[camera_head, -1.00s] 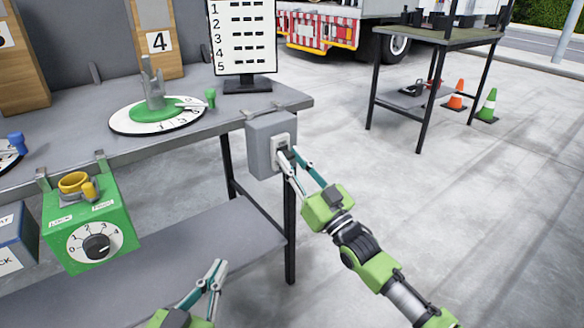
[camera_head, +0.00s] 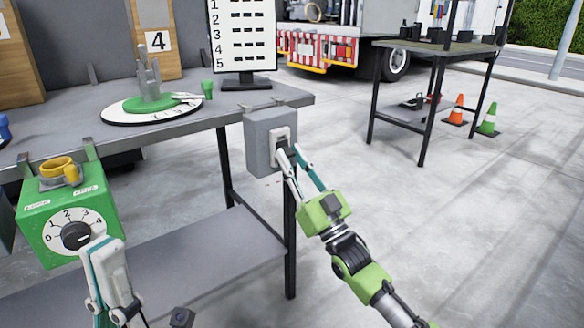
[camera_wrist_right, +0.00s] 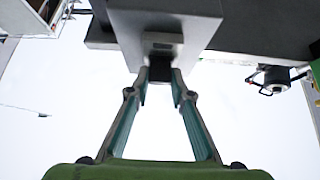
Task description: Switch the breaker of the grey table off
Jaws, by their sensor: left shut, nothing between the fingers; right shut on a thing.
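The breaker is a grey box (camera_head: 262,143) with a light switch plate (camera_head: 281,138), fixed at the right front corner of the grey table (camera_head: 195,137). My right gripper (camera_head: 290,153) is at the plate, its fingers closed on the breaker's dark lever, which also shows in the right wrist view (camera_wrist_right: 160,69) between the fingertips (camera_wrist_right: 159,85). The lever is partly hidden by the fingers in the head view, and I cannot tell its position. My left gripper (camera_head: 98,246) is shut and empty, just in front of the green box's dial (camera_head: 76,235).
A second table (camera_head: 440,40) and cones (camera_head: 488,115) are behind. Floor at right is clear.

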